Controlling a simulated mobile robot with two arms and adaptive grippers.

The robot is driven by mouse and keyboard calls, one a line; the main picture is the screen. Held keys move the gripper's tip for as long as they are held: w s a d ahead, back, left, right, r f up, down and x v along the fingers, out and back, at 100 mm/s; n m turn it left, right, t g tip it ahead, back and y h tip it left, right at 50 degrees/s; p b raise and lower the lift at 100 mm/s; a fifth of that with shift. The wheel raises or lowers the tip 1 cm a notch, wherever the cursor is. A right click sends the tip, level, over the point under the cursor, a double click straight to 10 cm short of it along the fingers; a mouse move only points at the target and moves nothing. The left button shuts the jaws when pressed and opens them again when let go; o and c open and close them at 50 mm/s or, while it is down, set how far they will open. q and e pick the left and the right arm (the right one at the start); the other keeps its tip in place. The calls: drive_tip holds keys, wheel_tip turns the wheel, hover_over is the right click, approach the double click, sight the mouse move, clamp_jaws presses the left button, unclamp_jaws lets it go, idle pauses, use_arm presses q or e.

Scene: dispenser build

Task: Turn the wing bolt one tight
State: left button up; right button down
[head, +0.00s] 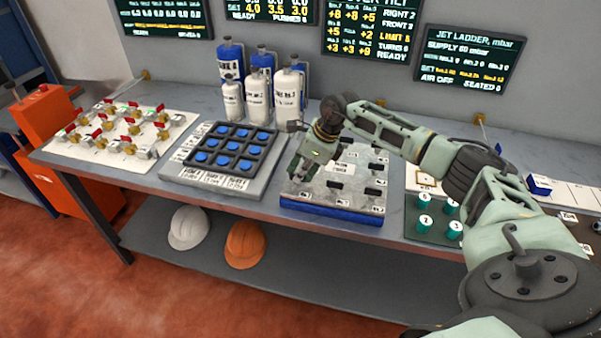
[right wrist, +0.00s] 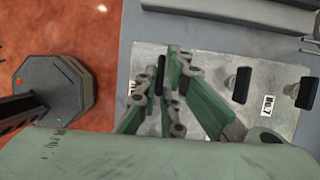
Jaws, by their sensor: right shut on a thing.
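The wing bolts are black and stand in rows on a light grey plate with a blue base (head: 330,214) on the bench. My right gripper (head: 297,172) reaches down over the front left corner of this plate. In the right wrist view its green fingers (right wrist: 172,78) are shut on a black wing bolt (right wrist: 160,74), which is partly hidden between them. The label beside that bolt is mostly covered. Two free wing bolts, one nearer (right wrist: 242,85) and one farther right (right wrist: 306,92), stand by a label reading NO.7 (right wrist: 268,106). My left gripper is not in view.
A block of blue buttons (head: 228,150) lies left of the plate, and a valve board (head: 120,135) farther left. White bottles (head: 257,97) stand behind. A green board with teal knobs (head: 425,222) is to the right. A wall screen (head: 368,30) shows turn figures and READY.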

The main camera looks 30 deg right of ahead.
drive_tip(key=shift+m, duration=0.5)
drive_tip(key=m+h, duration=0.1)
drive_tip(key=m, duration=0.1)
drive_tip(key=shift+a+m+t+b, duration=0.15)
drive_tip(key=shift+m+t+b, duration=0.2)
drive_tip(key=shift+m+t, duration=0.05)
drive_tip(key=m+b, duration=0.1)
drive_tip(key=m+h, duration=0.1)
drive_tip(key=m, duration=0.1)
drive_tip(key=shift+a+f+m+h+b, duration=0.15)
drive_tip(key=shift+a+m+h+b, duration=0.05)
drive_tip(key=shift+m+h+b, duration=0.15)
drive_tip(key=m+h+b, duration=0.1)
drive_tip(key=m+b, duration=0.1)
drive_tip(key=m, duration=0.1)
drive_tip(key=m+h+b, duration=0.1)
drive_tip(key=m+b, duration=0.1)
drive_tip(key=m, duration=0.1)
drive_tip(key=shift+a+h, duration=0.2)
drive_tip(key=shift+h, duration=0.05)
drive_tip(key=shift+w+m+g+h+b, duration=0.1)
drive_tip(key=shift+m+g+h+b, duration=0.45)
drive_tip(key=shift+m+b, duration=1.1)
drive_tip(key=shift+m+p, duration=0.5)
drive_tip(key=shift+m, duration=0.3)
drive_tip(key=c, duration=1.9)
unclamp_jaws()
